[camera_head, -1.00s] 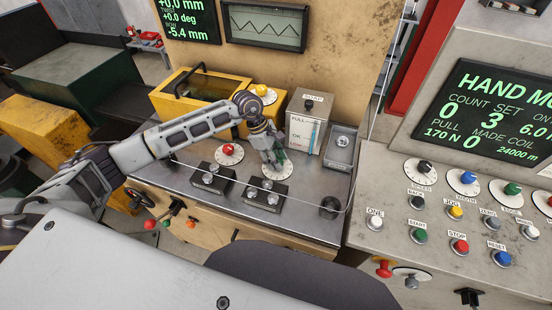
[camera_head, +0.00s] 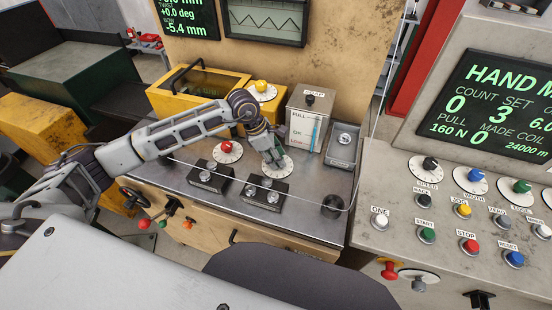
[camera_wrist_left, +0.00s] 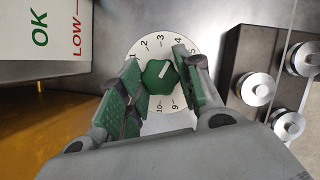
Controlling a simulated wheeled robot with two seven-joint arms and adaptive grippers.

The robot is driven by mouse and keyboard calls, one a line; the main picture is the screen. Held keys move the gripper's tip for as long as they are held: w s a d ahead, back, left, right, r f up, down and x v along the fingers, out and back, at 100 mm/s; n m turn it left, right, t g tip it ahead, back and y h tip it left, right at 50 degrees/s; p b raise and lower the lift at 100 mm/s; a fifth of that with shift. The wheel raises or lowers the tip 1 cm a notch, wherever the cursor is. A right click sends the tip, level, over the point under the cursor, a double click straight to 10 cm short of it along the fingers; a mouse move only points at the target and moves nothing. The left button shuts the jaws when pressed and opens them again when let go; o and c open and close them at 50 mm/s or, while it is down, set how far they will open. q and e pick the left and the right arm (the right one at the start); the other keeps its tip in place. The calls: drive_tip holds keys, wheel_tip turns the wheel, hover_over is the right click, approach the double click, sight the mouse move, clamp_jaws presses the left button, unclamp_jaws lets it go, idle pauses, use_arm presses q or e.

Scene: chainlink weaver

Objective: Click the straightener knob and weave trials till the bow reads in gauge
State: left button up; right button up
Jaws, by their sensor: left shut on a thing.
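My left gripper (camera_head: 273,158) comes down over a white numbered dial (camera_head: 286,170) on the steel bench. In the left wrist view its pads (camera_wrist_left: 157,82) are shut on a green knob (camera_wrist_left: 161,75) with a white pointer line, at the middle of the dial (camera_wrist_left: 150,46). In the head view the gripper mostly hides this knob. The dark readout (camera_head: 190,18) at the top left shows -5.4 mm on its lowest line. The console screen (camera_head: 510,105) shows a pull of 160 N and 0 made. My right gripper is not in view.
Two roller blocks (camera_head: 262,192) (camera_head: 210,177) stand in front of the dial. A red-knobbed dial (camera_head: 227,151) is to its left, a grey gauge box (camera_head: 309,120) behind right. A thin wire crosses the bench. Buttons (camera_head: 470,245) fill the right console.

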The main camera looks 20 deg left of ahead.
use_arm(q)
drive_tip(key=shift+n+b, duration=0.3)
drive_tip(key=shift+n, duration=0.1)
drive_tip(key=shift+t, duration=0.3)
drive_tip(key=o, duration=1)
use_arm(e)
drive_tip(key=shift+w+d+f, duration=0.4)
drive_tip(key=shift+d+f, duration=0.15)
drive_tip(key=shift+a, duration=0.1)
use_arm(q)
drive_tip(key=shift+r, duration=0.15)
drive_tip(key=v, duration=1.1)
drive_tip(key=shift+r, duration=0.35)
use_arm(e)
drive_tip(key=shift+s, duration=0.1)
use_arm(q)
drive_tip(key=shift+s+a, duration=0.1)
